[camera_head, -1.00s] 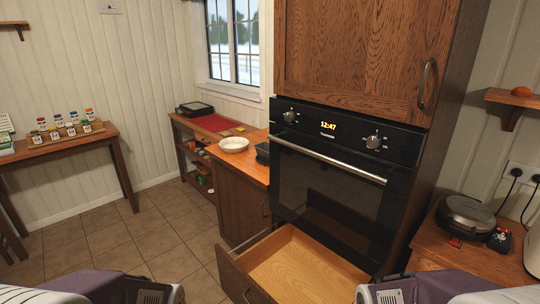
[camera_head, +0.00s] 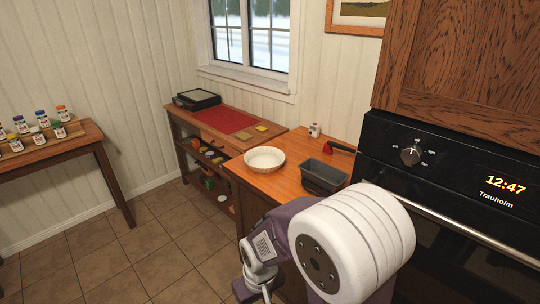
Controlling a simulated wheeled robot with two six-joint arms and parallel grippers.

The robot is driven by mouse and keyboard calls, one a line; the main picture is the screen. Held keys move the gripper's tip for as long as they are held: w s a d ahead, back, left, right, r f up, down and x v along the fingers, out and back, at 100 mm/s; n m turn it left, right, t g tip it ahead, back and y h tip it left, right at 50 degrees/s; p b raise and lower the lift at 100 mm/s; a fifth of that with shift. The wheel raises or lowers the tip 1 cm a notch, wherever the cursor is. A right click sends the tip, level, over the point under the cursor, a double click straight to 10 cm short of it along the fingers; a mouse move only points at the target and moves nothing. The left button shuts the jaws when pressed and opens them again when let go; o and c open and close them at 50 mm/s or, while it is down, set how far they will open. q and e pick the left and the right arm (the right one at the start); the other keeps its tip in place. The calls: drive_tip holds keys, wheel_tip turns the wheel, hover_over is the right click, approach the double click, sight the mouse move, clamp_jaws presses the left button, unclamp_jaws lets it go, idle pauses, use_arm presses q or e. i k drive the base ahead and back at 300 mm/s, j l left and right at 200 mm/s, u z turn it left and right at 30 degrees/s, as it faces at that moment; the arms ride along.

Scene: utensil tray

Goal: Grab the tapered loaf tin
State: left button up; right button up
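The tapered loaf tin (camera_head: 325,177) is a dark grey, open rectangular tin. It stands upright on the wooden counter, to the right of a white fluted dish. A white and purple arm of mine is in front of the counter, just below the tin in the picture, and hides part of the counter front. No gripper fingers can be made out on it. My other arm is not in view.
The white fluted dish (camera_head: 264,159) is on the counter (camera_head: 290,184). A red-ended, dark-handled tool (camera_head: 341,147) and a small white bottle (camera_head: 314,130) are behind the tin. The oven (camera_head: 440,165) stands close on the right. Tiled floor is clear at left.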

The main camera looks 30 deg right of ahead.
sight(331, 179)
drive_tip(key=i+z, duration=0.15)
drive_tip(key=i, duration=0.4)
drive_tip(key=i+j+z, duration=0.15)
drive_tip(key=i, duration=0.35)
drive_tip(key=i+j+z, duration=0.15)
drive_tip(key=i, duration=0.4)
drive_tip(key=i+j+z, duration=0.1)
drive_tip(key=i+z, duration=0.15)
drive_tip(key=z, duration=0.2)
drive_tip(key=i+j+z, duration=0.2)
drive_tip(key=z, duration=0.2)
drive_tip(key=i+j+z, duration=0.2)
drive_tip(key=z, duration=0.25)
drive_tip(key=i+j+z, duration=0.1)
drive_tip(key=j+z, duration=0.35)
drive_tip(key=i+j+z, duration=0.1)
drive_tip(key=j+z, duration=0.35)
drive_tip(key=l, duration=0.1)
